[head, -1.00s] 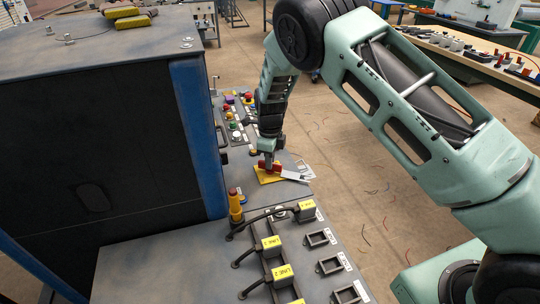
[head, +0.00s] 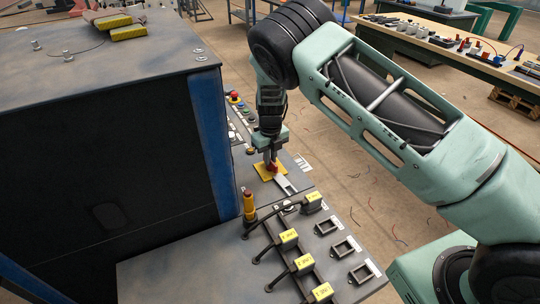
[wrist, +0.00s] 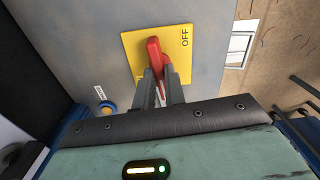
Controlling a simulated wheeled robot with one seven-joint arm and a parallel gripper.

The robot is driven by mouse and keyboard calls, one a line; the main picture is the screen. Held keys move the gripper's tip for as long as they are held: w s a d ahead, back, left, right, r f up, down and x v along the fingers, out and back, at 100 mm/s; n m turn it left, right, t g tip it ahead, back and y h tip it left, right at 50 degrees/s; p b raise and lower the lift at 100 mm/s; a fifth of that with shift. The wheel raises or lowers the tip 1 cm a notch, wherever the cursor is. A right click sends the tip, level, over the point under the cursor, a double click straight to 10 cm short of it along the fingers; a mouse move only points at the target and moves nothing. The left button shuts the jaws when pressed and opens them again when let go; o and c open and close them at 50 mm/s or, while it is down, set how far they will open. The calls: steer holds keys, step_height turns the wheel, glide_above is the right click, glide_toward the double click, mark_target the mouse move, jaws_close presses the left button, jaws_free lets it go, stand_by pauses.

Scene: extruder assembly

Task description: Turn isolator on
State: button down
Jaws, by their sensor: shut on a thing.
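The isolator is a red handle (wrist: 153,52) on a yellow plate (wrist: 128,42) with "OFF" printed along its right side. In the wrist view the handle points up the picture and leans slightly left. My gripper (wrist: 161,76) is shut on the red handle, one finger on each side of its lower part. The fingers hide part of the handle and the plate's lower area, so any other marking there is hidden. In the head view the plate (head: 260,171) lies on the grey panel, with my gripper (head: 271,158) reaching down onto the handle (head: 272,168).
A yellow post with a red top (head: 249,205) and several yellow-labelled plugs (head: 289,238) stand nearer on the panel. Empty sockets (head: 342,249) lie to their right. A tall dark cabinet (head: 110,150) rises at left. A blue button (wrist: 107,107) sits left of the plate.

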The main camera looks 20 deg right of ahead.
steer(key=shift+m, duration=0.5)
steer(key=c, duration=1.5)
jaws_free()
steer(key=shift+o, duration=0.2)
step_height(320, 180, up, 18)
steer(key=shift+f+b, duration=0.25)
steer(key=shift+b, duration=0.1)
